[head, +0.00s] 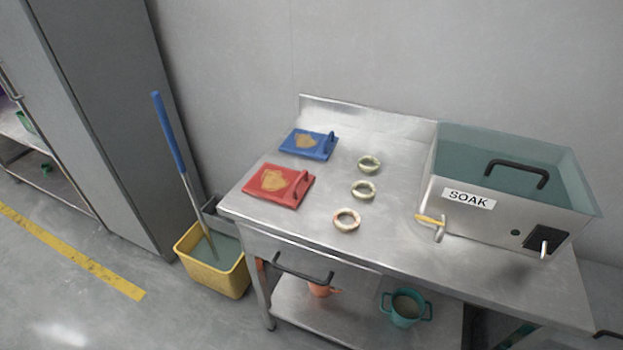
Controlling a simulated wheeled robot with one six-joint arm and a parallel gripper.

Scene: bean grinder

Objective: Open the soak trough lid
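The soak trough (480,222) is a steel box with a white "SOAK" label, standing at the right end of the steel table. Its lid (460,155) looks like a see-through teal panel lying flat over the top, so it appears shut. A black bar handle (517,169) is fixed on the lid. A tap with a yellow lever (432,221) sticks out of the front left, and a black panel with a small lever (546,240) is at the front right. My gripper is not in view.
A blue board (309,144), a red board (277,186) and three rings (363,190) lie on the steel table (390,245) left of the trough. A yellow mop bucket (215,268) stands on the floor at left. A teal pot (405,308) sits on the lower shelf.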

